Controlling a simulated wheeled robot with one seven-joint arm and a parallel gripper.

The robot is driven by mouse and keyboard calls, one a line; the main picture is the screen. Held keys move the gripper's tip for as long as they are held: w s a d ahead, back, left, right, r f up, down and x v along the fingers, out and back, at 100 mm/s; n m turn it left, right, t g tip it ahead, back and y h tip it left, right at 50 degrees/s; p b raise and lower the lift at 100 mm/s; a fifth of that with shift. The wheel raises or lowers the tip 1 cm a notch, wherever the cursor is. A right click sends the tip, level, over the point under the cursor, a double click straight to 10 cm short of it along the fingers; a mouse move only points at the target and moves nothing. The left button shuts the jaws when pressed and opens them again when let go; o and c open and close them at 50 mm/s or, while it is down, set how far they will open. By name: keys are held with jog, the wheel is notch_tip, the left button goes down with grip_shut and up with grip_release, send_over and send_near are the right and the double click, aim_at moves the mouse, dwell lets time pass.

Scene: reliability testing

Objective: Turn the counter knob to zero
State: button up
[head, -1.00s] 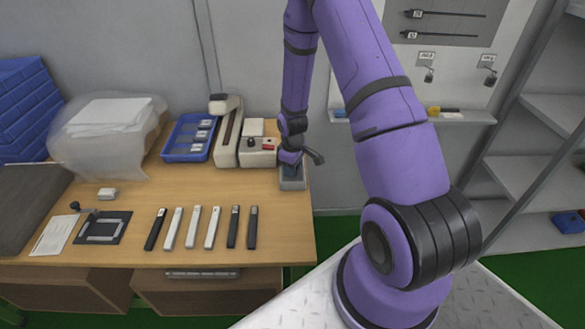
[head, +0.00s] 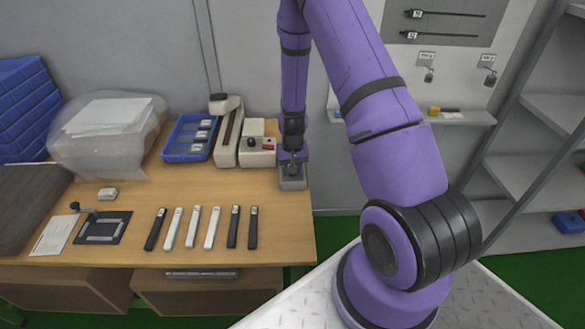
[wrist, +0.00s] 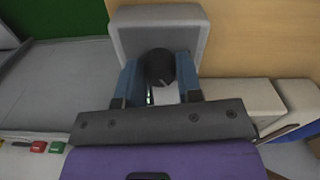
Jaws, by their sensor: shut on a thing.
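The counter is a small grey box (head: 292,184) at the right end of the wooden bench, near its back edge. In the wrist view the grey box (wrist: 125,33) lies beneath the fingers. Its dark round knob (wrist: 160,66) carries a pale pointer line toward the lower part of that view. My gripper (wrist: 159,75) has one blue finger on each side of the knob and is shut on it. In the head view my gripper (head: 292,168) points down at the box, and the knob is mostly hidden there. I cannot read the counter's digits.
A beige device (head: 257,155) with a black knob and red part stands just left, beside a tall beige unit (head: 227,140) and a blue tray (head: 187,138). Several black and white bars (head: 212,228) lie along the front. The bench middle is clear.

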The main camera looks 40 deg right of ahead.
jog(key=m, duration=0.6)
dwell(0.6)
jog(key=o, duration=0.9)
jog(key=shift+o, duration=0.2)
notch_tip(320, 180, up, 11)
dwell(0.5)
